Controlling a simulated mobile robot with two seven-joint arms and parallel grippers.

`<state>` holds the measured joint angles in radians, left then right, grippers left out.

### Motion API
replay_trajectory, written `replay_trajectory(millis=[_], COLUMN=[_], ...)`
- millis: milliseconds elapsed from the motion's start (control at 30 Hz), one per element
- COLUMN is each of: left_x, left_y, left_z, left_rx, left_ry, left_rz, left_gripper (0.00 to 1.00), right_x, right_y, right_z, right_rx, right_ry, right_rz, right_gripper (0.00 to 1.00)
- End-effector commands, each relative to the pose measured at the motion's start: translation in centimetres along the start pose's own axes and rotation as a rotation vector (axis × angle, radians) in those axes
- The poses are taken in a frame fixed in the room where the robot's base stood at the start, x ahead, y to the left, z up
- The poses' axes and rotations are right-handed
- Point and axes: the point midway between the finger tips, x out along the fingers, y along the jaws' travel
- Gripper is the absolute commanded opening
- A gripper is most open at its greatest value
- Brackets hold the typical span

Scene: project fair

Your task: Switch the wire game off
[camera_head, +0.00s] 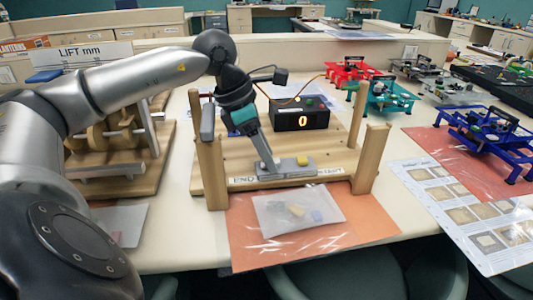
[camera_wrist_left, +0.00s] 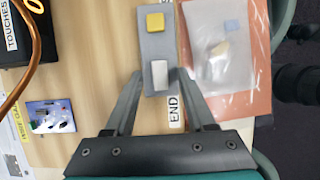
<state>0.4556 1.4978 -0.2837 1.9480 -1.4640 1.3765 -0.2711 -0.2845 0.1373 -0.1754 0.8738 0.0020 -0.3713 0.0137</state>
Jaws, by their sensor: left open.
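The wire game is a wooden board (camera_head: 235,160) with upright posts, a copper wire and a black counter box (camera_head: 285,122) whose lit display reads 0. A grey switch plate (camera_head: 308,169) lies at the board's front edge, with a raised yellow block (camera_head: 302,160) on it. In the left wrist view the grey plate (camera_wrist_left: 158,48) carries the yellow block (camera_wrist_left: 155,21) and a white block (camera_wrist_left: 159,75). My left gripper (camera_wrist_left: 160,73) is open, with its fingers on either side of the white block. In the head view its fingertips hide that block. I cannot tell whether the fingers touch anything.
A clear bag (camera_head: 295,215) with small pieces lies on an orange sheet (camera_head: 250,250) in front of the board. Another wooden exhibit (camera_head: 115,170) stands at left. Red, teal and blue frames (camera_head: 490,140) stand at right. The copper wire (camera_wrist_left: 33,60) passes left of the fingers.

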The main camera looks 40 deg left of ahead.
Motion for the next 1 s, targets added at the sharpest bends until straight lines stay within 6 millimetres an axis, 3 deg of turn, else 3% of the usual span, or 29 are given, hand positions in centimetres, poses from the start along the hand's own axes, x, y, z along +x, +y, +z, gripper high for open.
replay_trajectory(millis=[267,733,1000], left_x=[0.12,0.09,0.08], left_y=[0.01,0.01,0.01], left_z=[-0.01,-0.02,-0.02], left_rx=[0.000,0.000,0.000], left_ry=[0.001,0.001,0.001], left_rz=[0.000,0.000,0.000], left_gripper=[0.55,0.02,0.00], right_x=[-0.01,-0.01,-0.01], right_y=[-0.05,-0.08,-0.09], right_z=[0.00,0.01,0.02], right_rx=[0.000,0.000,0.000], right_ry=[-0.002,-0.001,-0.001], right_rz=[-0.001,-0.001,-0.001], right_gripper=[0.70,0.70,0.70])
